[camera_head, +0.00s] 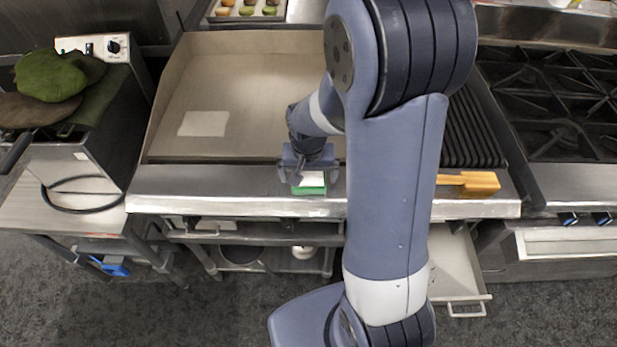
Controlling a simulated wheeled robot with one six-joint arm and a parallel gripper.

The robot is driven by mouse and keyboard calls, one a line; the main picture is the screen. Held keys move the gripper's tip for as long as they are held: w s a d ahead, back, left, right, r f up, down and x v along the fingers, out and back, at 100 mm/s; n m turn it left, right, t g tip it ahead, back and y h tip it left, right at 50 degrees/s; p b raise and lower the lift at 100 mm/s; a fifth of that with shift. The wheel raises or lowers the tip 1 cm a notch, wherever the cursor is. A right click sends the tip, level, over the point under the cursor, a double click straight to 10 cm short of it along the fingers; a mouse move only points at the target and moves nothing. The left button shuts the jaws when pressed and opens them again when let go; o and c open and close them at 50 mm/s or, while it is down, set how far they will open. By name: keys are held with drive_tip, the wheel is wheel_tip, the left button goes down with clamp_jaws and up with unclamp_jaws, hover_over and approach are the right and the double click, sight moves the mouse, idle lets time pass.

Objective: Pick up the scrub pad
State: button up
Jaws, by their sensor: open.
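The scrub pad (310,190) shows as a small green and white block on the steel front ledge of the griddle. My gripper (308,176) is open and sits right over the pad, with its fingers around or just above the pad's far part. The view from above does not show whether the fingers touch it. The pad's green edge shows on the near side, and its far part is partly hidden by the gripper.
An orange wooden-looking tool (470,182) lies on the ledge to the right, partly behind my arm. The flat griddle plate (240,90) has a pale square (204,123) on it. A stove with black grates (560,100) stands right. An open drawer (455,265) juts out below.

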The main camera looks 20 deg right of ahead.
drive_tip(key=shift+f, duration=0.1)
drive_tip(key=c, duration=1)
wheel_tip(320, 180, up, 10)
drive_tip(key=shift+r+b, duration=0.1)
drive_tip(key=shift+b, duration=0.2)
